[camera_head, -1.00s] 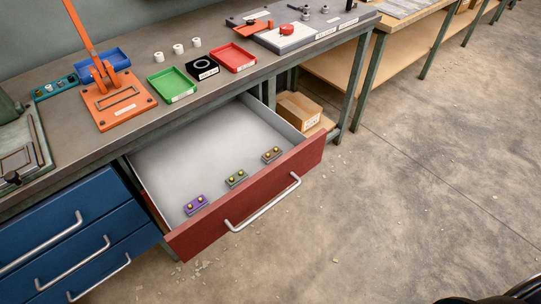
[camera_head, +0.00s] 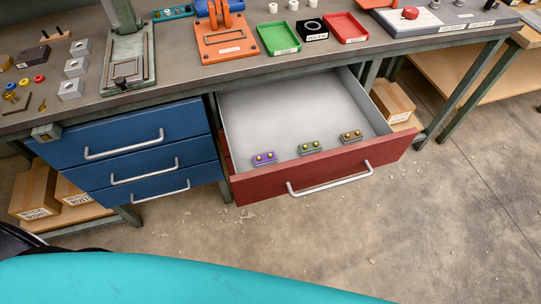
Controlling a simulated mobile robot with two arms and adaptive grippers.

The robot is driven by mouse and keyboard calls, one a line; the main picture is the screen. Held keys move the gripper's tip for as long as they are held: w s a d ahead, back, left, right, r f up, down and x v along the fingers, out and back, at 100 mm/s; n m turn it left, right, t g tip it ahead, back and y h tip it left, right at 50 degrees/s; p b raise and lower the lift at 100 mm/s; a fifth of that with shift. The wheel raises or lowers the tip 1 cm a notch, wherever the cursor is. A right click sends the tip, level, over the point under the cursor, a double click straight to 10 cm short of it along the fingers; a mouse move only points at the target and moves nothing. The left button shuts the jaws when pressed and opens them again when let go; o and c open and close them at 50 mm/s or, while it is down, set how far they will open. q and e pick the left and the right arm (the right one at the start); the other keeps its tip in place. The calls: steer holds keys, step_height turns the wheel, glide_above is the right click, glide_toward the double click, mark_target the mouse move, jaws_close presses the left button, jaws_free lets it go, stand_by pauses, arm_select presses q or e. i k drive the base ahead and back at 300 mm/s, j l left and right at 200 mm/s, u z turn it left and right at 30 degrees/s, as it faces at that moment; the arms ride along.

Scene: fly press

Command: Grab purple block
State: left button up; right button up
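The purple block (camera_head: 264,159) lies inside the open red drawer (camera_head: 330,170), near its front wall at the left. It has two small yellow knobs on top. A green block (camera_head: 310,148) and a brown block (camera_head: 351,137) of the same kind lie in a row to its right. Neither of my grippers shows in the head view.
The drawer hangs out below a workbench (camera_head: 180,75) holding an orange press, green and red trays and other tools. Shut blue drawers (camera_head: 135,150) are at the left. Cardboard boxes (camera_head: 36,190) sit on a low shelf.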

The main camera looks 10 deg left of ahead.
mark_target(265, 160)
steer(key=j+z, duration=0.25)
steer(key=j, duration=0.25)
steer(key=k+j+z, duration=0.1)
steer(key=j+z, duration=0.15)
steer(key=j, duration=0.25)
steer(key=k+j+z, duration=0.25)
steer(key=j, duration=0.25)
steer(key=i, duration=0.1)
